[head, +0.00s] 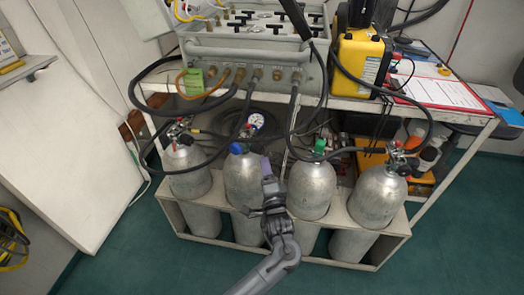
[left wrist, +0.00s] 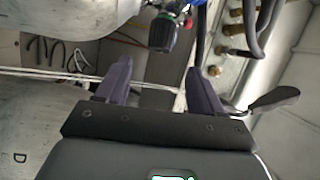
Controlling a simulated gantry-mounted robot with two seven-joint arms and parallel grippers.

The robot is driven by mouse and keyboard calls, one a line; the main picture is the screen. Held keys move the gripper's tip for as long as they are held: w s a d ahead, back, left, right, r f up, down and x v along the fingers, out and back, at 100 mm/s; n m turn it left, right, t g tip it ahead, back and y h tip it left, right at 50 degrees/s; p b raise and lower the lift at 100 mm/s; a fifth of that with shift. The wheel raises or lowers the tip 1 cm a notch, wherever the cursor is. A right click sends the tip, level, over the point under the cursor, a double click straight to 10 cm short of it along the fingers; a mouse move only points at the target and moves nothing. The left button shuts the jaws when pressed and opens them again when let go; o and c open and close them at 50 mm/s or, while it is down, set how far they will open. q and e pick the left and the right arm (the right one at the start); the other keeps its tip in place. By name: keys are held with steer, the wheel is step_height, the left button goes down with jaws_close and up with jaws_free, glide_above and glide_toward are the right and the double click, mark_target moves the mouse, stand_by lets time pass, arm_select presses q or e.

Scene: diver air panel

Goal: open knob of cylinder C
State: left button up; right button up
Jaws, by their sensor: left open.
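Several grey cylinders stand in a row in a rack. In the head view, the second from left has a blue knob (head: 237,148), and the third cylinder (head: 311,190) has a green knob (head: 320,146). No letters are readable there, so I cannot tell which is C. My left gripper (head: 266,166) is in front of the gap between these two, fingers pointing towards the panel. In the left wrist view its fingers (left wrist: 160,84) are apart with nothing between them. A dark knob (left wrist: 163,34) lies beyond them, apart from both. My right gripper is not visible.
The outer cylinders have red-marked valves (head: 179,132) (head: 397,158). Black hoses (head: 292,120) loop down from the panel box (head: 255,60) around the valves. A pressure gauge (head: 256,121) sits behind the blue knob. The green floor in front is clear.

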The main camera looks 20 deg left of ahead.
mark_target(262, 152)
arm_select(q)
steer(key=b+x, duration=0.2)
steer(key=x, duration=0.2)
steer(key=b+x, duration=0.2)
steer(key=x, duration=0.2)
steer(key=shift+d+f+b, duration=0.1)
steer(key=shift+f+b, duration=0.15)
steer(key=shift+b, duration=0.05)
steer(key=shift+b+x, duration=0.4)
steer(key=shift+x, duration=0.55)
steer(key=shift+r, duration=0.15)
steer(key=shift+c, duration=0.2)
steer(key=c, duration=1)
